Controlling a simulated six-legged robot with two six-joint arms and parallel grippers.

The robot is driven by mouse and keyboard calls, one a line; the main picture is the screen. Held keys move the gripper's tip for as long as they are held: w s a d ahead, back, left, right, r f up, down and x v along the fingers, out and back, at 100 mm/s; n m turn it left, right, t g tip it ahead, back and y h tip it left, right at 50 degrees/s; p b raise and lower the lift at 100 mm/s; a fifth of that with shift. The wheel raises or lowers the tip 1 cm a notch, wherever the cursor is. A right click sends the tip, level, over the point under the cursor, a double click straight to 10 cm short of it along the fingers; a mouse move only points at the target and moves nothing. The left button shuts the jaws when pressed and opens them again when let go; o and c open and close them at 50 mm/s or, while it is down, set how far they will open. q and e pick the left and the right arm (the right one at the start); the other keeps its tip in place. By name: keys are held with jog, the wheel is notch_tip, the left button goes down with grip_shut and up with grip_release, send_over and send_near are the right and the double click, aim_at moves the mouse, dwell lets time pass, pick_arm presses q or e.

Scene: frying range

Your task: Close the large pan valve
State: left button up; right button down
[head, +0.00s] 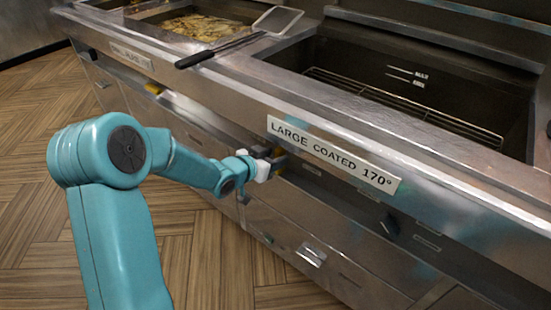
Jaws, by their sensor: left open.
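My left gripper (277,160) is open at the front of the steel range, just below the left end of the sign reading "LARGE COATED 170°" (332,156). A small yellow part (280,151), which looks like a valve handle, shows at its fingers and is mostly hidden by them. I cannot tell whether the fingers touch it. The large pan (345,60) is the deep dark basin at the right, with a wire rack inside. My right gripper is not in view.
Another yellow handle (153,88) sits under the left sign (132,57). A smaller basin holds fried food (200,27). A wire scoop (278,19) with a dark handle lies across the top. Drawers and a dark knob (390,225) line the front. Wooden floor (30,215) is clear at left.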

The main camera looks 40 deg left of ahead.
pick_arm(q)
jog(key=shift+w+f, duration=0.2)
jog(key=shift+w, duration=0.35)
